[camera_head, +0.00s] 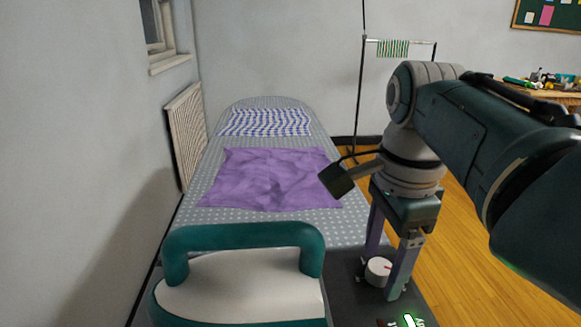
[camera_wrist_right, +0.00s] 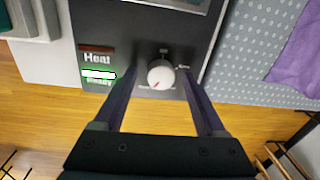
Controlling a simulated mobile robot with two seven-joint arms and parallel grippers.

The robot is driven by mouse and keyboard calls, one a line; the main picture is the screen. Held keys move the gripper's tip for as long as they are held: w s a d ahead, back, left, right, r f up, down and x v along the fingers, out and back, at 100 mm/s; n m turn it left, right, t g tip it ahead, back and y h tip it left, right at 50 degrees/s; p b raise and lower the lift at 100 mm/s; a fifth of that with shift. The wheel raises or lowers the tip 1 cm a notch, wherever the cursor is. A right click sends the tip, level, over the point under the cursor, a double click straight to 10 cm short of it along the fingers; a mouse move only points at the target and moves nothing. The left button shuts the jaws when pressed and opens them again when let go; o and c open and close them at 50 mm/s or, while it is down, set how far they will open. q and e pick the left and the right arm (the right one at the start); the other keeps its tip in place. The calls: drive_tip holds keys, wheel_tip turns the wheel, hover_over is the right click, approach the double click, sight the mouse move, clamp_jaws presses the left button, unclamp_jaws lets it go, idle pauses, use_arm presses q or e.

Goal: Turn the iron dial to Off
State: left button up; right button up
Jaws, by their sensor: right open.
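The iron dial (camera_head: 378,271) is a round white knob on a dark control panel (camera_head: 347,268) at the front right of the ironing board. The wrist view shows the dial (camera_wrist_right: 161,74) with a red mark toward its lower edge and small labels around it, too small to read surely. My right gripper (camera_head: 380,284) points down over the panel, open. In the wrist view its fingers (camera_wrist_right: 157,68) stand on either side of the dial, with gaps visible. The teal-handled iron (camera_head: 240,290) is left of the panel. My left gripper is out of view.
Beside the dial are a dark "Heat" lamp (camera_wrist_right: 96,49) and a lit green "Ready" lamp (camera_wrist_right: 98,74). A purple cloth (camera_head: 270,180) and a blue-checked cloth (camera_head: 266,122) lie on the dotted board (camera_head: 210,215).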

drive_tip(key=shift+c, duration=0.2)
clamp_jaws()
idle(0.4)
